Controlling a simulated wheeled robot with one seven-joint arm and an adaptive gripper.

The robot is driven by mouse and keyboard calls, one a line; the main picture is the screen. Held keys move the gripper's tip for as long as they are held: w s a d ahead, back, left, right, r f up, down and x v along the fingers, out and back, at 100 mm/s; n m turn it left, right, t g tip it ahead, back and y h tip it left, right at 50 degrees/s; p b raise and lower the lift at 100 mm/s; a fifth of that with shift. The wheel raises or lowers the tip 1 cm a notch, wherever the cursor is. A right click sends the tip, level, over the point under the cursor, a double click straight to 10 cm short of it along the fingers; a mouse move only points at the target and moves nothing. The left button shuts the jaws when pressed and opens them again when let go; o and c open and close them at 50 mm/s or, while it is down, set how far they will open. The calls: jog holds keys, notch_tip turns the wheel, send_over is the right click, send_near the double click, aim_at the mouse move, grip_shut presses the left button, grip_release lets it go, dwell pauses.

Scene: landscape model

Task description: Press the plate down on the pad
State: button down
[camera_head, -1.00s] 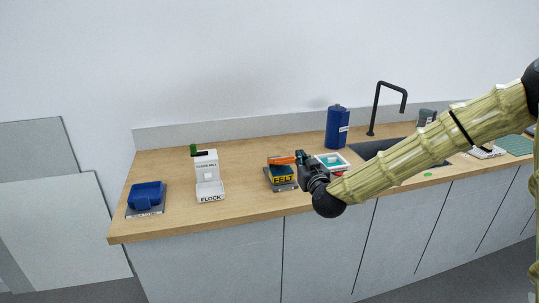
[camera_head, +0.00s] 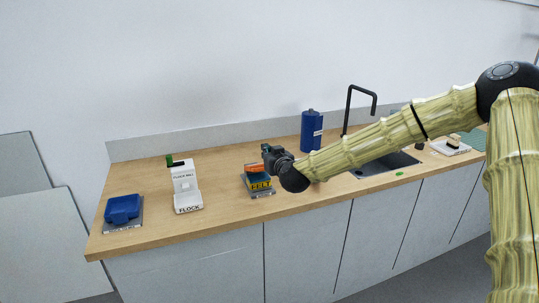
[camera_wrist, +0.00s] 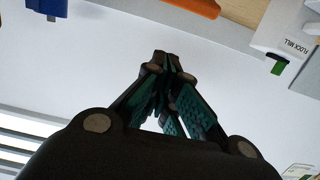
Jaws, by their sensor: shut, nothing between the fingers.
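A block labelled FELT (camera_head: 261,184) sits on the worktop in the head view, on a grey base. An orange piece (camera_head: 253,167) lies on its top; an orange edge also shows at the top of the wrist view (camera_wrist: 196,6). I cannot tell for sure which part is the plate and which the pad. Contact cannot be told. In the wrist view my gripper (camera_wrist: 162,62) is shut with nothing between its fingers.
A white mill labelled FLOCK (camera_head: 186,188) and a blue block on a grey base (camera_head: 122,208) stand to the left. A blue canister (camera_head: 311,130), a black tap (camera_head: 348,105) and a sink (camera_head: 385,165) are to the right. Bare worktop lies between the mill and the FELT block.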

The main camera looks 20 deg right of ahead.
jog(key=w, duration=0.2)
jog(key=w+p, duration=0.1)
jog(key=shift+w+f, duration=0.4)
jog(key=shift+s+f+p, duration=0.25)
jog(key=shift+s+f, duration=0.25)
jog(key=shift+f, duration=0.35)
jog(key=shift+s+f+p, duration=0.25)
jog(key=shift+s+f, duration=0.25)
jog(key=shift+f, duration=0.35)
jog(key=shift+a, duration=0.1)
jog(key=shift+f+b, duration=0.15)
jog(key=shift+b, duration=0.2)
